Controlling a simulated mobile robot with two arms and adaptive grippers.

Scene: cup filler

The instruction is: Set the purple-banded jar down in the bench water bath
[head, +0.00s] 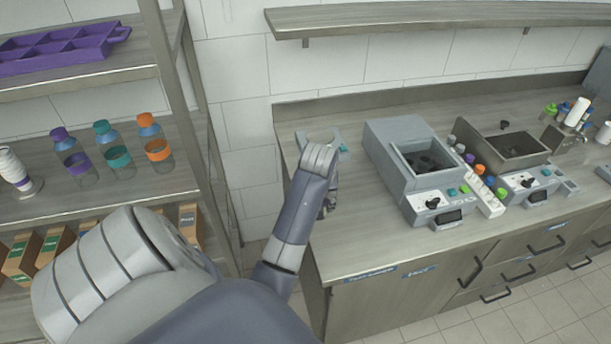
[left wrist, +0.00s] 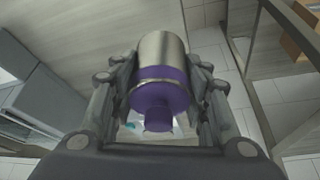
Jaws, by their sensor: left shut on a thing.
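My left gripper (left wrist: 160,90) is shut on the purple-banded jar (left wrist: 163,55), a metallic cylinder with a purple band and a purple cap that faces the wrist camera. In the head view, my left gripper (head: 331,198) is mostly hidden behind my own arm, over the left end of the bench, and the jar cannot be made out. Two grey units with openings stand on the bench to its right: a tall-backed one (head: 398,138) with a dark square well, and one with an open steel basin (head: 515,146). I cannot tell which is the water bath. My right gripper is not in view.
A small grey holder (head: 341,146) sits at the bench's left end. A white rack (head: 490,204) with coloured caps stands between the units. Shelves at left hold a purple rack (head: 60,48) and banded bottles (head: 117,156). The bench front left of the units is clear.

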